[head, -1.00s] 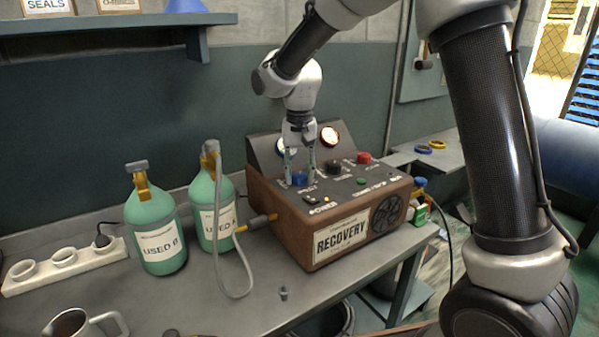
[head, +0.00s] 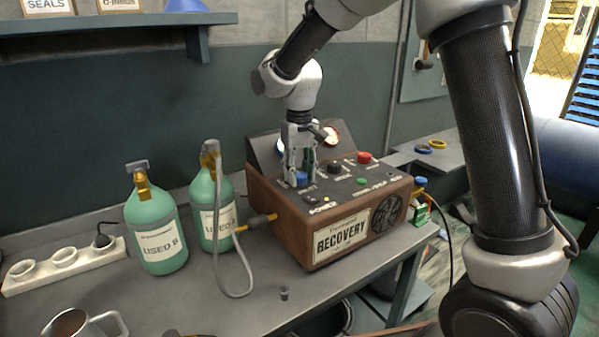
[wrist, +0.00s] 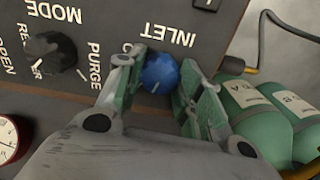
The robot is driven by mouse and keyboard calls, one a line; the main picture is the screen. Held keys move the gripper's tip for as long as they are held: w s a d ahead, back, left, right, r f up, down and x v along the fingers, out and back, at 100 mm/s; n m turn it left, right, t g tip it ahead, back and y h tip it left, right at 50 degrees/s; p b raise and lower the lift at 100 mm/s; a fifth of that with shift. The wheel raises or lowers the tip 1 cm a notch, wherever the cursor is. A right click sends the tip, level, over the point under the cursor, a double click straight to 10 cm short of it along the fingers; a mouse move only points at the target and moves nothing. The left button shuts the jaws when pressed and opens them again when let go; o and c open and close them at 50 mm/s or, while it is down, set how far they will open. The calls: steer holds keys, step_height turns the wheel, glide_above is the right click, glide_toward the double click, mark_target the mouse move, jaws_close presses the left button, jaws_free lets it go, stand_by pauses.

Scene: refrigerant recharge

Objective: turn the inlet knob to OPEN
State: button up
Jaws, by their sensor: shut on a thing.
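The blue inlet knob (head: 301,178) sits on the top panel of the brown recovery machine (head: 262,195). In the wrist view the knob (wrist: 160,73) is round with a short white pointer line near its lower edge, beside the INLET lettering. My gripper (head: 300,176) points down over it. In the wrist view my gripper (wrist: 158,82) has a green-padded finger on each side of the knob, shut on it. The label left of the knob is mostly hidden by the left finger, so I cannot read the knob's setting for sure.
The black mode knob (wrist: 50,54) is beside the gripper, and a red knob (head: 364,158) is farther right. Two green cylinders (head: 155,225) (head: 208,200) stand left on the bench, with a grey hose (head: 218,240) to the machine. A gauge (wrist: 8,140) is close by.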

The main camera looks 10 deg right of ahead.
mark_target(299, 174)
steer(key=n, duration=0.6)
steer(key=shift+n, duration=0.3)
steer(key=n, duration=0.5)
steer(key=shift+n, duration=0.4)
steer(key=o, duration=1)
steer(key=shift+o, duration=0.2)
step_height(299, 174, up, 12)
